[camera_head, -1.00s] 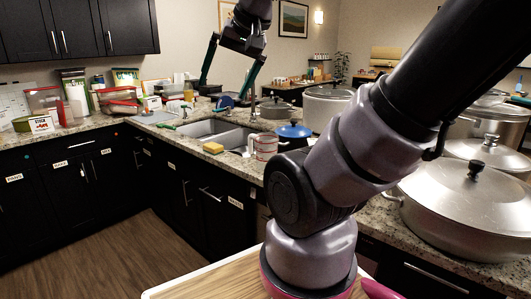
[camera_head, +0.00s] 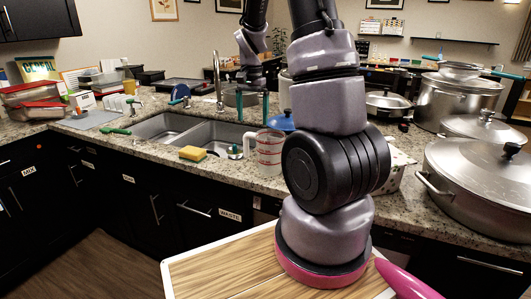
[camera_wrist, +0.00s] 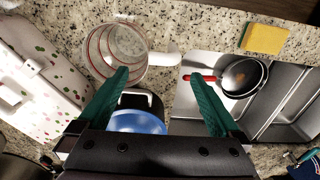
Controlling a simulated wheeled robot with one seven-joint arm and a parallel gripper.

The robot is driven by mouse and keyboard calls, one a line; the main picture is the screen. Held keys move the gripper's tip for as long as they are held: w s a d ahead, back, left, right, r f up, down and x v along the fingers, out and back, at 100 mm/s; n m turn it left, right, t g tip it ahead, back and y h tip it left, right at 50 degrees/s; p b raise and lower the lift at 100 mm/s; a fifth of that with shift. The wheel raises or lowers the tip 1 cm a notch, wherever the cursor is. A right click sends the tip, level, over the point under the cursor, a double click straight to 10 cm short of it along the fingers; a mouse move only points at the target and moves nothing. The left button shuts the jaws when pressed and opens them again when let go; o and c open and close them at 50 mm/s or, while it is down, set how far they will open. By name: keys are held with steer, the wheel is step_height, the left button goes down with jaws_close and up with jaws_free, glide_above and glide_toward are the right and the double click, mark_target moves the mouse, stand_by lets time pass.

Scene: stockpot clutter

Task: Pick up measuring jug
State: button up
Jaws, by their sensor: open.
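The measuring jug (camera_head: 270,150) is clear with red markings and a pale handle on its left. It stands on the granite counter at the sink's right end, and my arm hides part of its right side. In the wrist view the jug (camera_wrist: 112,52) is seen from above at upper left, its white handle pointing right. My gripper (camera_head: 253,106) is open and empty, above the counter near the jug. In the wrist view my green fingertips (camera_wrist: 156,75) are spread on both sides of the handle's line, the left one overlapping the jug's edge.
A blue-lidded pot (camera_wrist: 137,122) sits close to the jug. A spotted white box (camera_wrist: 38,85) is at left in the wrist view. The sink (camera_head: 205,135) holds a small black pan (camera_wrist: 243,76). A yellow sponge (camera_head: 193,153) lies at its front edge. Large steel pots (camera_head: 480,170) crowd the right.

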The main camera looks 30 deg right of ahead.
steer(key=f, duration=1)
steer(key=shift+a+f, duration=0.3)
steer(key=shift+a, duration=0.05)
steer(key=shift+w, duration=0.1)
steer(key=c, duration=1.3)
